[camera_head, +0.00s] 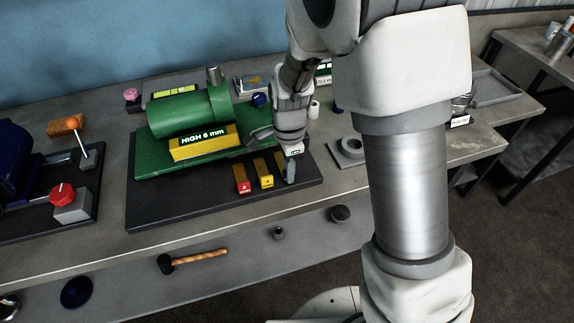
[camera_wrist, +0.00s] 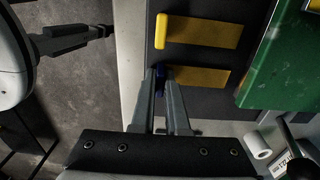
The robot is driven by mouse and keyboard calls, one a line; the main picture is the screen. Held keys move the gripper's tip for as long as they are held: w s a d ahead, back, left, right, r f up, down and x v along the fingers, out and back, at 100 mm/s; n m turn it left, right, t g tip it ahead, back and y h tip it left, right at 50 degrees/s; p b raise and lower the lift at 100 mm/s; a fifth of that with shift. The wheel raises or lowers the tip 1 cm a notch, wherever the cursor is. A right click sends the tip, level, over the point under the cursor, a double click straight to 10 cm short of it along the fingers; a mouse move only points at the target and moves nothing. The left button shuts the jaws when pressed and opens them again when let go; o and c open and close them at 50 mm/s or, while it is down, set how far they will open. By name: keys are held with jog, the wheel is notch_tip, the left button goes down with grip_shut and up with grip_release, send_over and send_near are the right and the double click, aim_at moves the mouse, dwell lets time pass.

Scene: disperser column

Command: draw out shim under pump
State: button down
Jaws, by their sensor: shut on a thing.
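The green pump (camera_head: 190,113) stands on a green base on a dark plate (camera_head: 165,215). It carries a yellow sign (camera_head: 205,143) reading "HIGH 6 mm". A shim with a red end (camera_head: 243,183) and a yellow shim (camera_head: 264,173) stick out at the plate's front right. The wrist view shows two yellow bars, one of them (camera_wrist: 200,32) farther from my gripper. The pump's green base (camera_wrist: 285,75) shows at right.
A grey ring-shaped block (camera_head: 349,150) lies right of the plate. A box with a red knob (camera_head: 62,194) and an orange-tipped lever (camera_head: 73,124) stand at left. A hammer (camera_head: 195,260) lies on the lower shelf. The bench front edge strip is clear.

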jog(key=shift+s, duration=0.15)
jog(key=c, duration=0.9)
grip_release()
jog(key=shift+r, duration=0.1)
notch_tip(320, 180, up, 17)
jog(key=shift+r+p, duration=0.15)
jog(key=shift+p, duration=0.65)
